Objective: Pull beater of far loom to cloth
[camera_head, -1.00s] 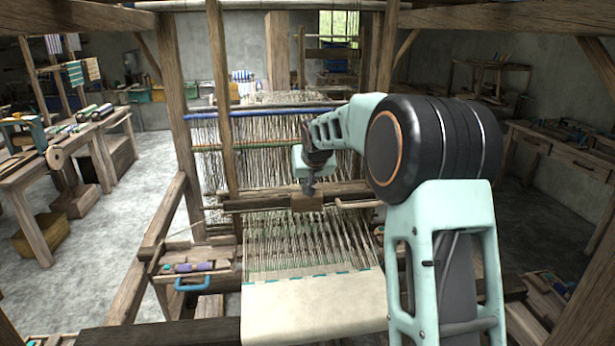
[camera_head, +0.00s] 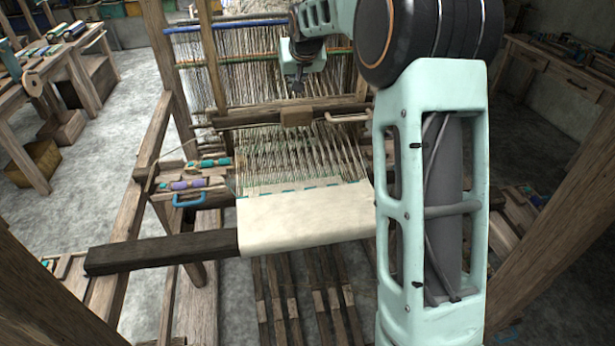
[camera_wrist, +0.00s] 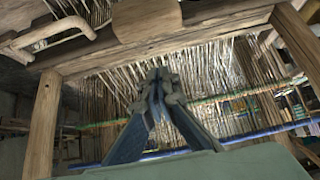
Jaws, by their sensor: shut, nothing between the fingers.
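The loom in front of me has a wooden beater bar (camera_head: 245,117) across the pale warp threads, with a square block (camera_head: 297,117) at its middle. Cream cloth (camera_head: 305,217) lies nearer to me, and bare warp separates it from the beater. My gripper (camera_head: 297,90) points down just above the block in the head view and appears apart from it. In the wrist view my gripper (camera_wrist: 157,82) is shut and empty, with warp behind its tips. The beater bar (camera_wrist: 215,25) and the rounded block (camera_wrist: 146,20) cross the top of that view.
Wooden posts and rails frame the loom. A side shelf with coloured spools (camera_head: 188,184) and a blue handle (camera_head: 189,201) stands left of the cloth. A dark beam (camera_head: 160,252) sticks out to the left. Treadles (camera_head: 310,300) lie below. Blue and green bars cross the warp behind.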

